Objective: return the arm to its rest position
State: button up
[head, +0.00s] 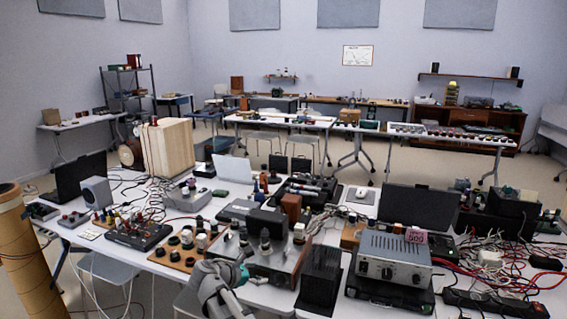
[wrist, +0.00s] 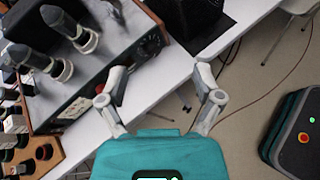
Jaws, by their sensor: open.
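My gripper (wrist: 161,82) is open and empty in the wrist view, its two grey fingers spread wide above the table's front edge. A teal housing sits behind the fingers. In the head view my gripper (head: 243,268) and my grey arm show at the bottom centre, in front of the tube amplifier (head: 272,262). The fingertips are hard to make out there. In the wrist view the amplifier (wrist: 98,78) lies left of the fingers. I cannot tell whether the left finger clears it or touches it.
A black finned box (head: 320,277) stands right of the amplifier, and beyond the fingertips in the wrist view (wrist: 190,18). A silver unit (head: 393,262) stands farther right. Knobs on a wooden board (head: 187,250) lie left. Cables clutter the white table.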

jog(key=s+d+f+m+g+y+p, duration=0.1)
jog(key=s+d+m+g+y+p, duration=0.3)
jog(key=s+d+m, duration=0.4)
jog(key=s+d+f+m+g+y+p, duration=0.1)
jog(key=s+d+m+g+y+p, duration=0.3)
jog(key=s+d+m, duration=0.5)
jog(key=d+m+y, duration=0.1)
jog(key=d+m, duration=0.5)
jog(key=d, duration=0.1)
jog(key=shift+d+m+y, duration=0.3)
jog(key=shift+d, duration=0.1)
